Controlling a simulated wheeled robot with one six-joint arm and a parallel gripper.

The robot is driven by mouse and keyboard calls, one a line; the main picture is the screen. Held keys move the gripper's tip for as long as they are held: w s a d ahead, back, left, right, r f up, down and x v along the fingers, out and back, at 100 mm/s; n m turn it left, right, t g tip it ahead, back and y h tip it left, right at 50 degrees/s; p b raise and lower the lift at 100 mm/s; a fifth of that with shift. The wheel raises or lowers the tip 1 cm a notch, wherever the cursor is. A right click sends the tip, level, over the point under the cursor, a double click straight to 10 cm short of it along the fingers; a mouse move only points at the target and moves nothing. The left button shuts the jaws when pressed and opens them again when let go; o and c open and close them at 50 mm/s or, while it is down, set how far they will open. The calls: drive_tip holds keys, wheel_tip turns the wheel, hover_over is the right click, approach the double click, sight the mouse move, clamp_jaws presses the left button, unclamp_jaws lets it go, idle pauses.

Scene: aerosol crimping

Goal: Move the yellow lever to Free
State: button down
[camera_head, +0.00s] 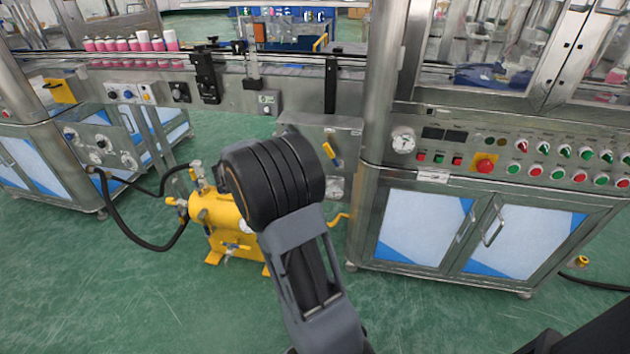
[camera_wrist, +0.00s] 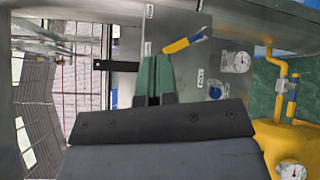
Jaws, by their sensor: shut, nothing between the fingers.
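The yellow lever (camera_head: 329,150) sits on a grey metal panel just right of my arm in the head view. In the wrist view, the yellow lever (camera_wrist: 177,46) lies tilted, with a grey end at its upper right. My gripper (camera_wrist: 155,62) is shut and empty, its greenish fingers close beside the lever's lower left end in the picture. I cannot tell whether they touch it. Small labels (camera_wrist: 201,78) surround the lever, but their text is too small to read. In the head view my arm hides the fingers.
A gauge (camera_wrist: 236,62) and a blue round knob (camera_wrist: 215,92) are on the same panel. A yellow tank (camera_head: 215,215) with a black hose stands below. A steel cabinet (camera_head: 425,225) with buttons and a red emergency stop (camera_head: 484,163) is to the right. Green floor is open in front.

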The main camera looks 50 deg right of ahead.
drive_tip(key=w+d+f+n+h+b, duration=0.1)
drive_tip(key=w+d+f+h+b, duration=0.2)
drive_tip(key=w+f+h+b, duration=0.45)
drive_tip(key=t+y, duration=0.1)
drive_tip(key=y, duration=0.1)
approach(334, 156)
drive_tip(key=w+d+r, duration=0.2)
drive_tip(key=d+r, duration=0.3)
drive_tip(key=shift+w+n, duration=0.25)
drive_tip(key=shift+n, duration=0.05)
